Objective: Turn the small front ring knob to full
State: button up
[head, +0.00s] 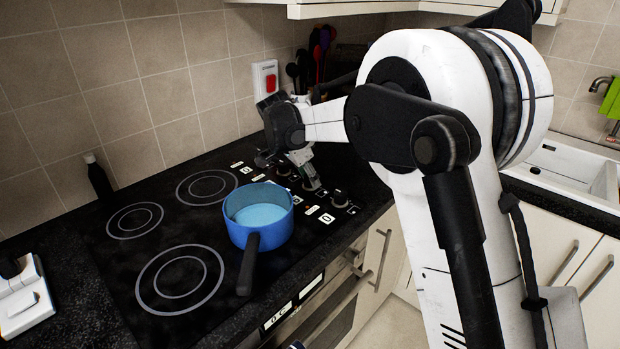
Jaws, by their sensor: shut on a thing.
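The hob's control knobs stand in a row on the black panel to the right of the pan; one knob (340,198) is clear at the front end. My gripper (311,183) points down over this row. It is shut on a knob in the middle of the row, which its fingers mostly hide. The knob's turn angle cannot be made out. A blue saucepan (262,222) with a black handle stands on the hob (110,270) at the front right and hides the ring under it. The other rings show bare.
My arm covers much of the right side. A red wall switch (270,80) and a utensil holder (300,85) are behind the gripper. A dark bottle (98,178) stands at the back left. The sink (570,170) is at the right.

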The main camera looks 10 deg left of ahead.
dwell(0.4)
jog(key=o, duration=1.1)
jog(key=v, duration=1.2)
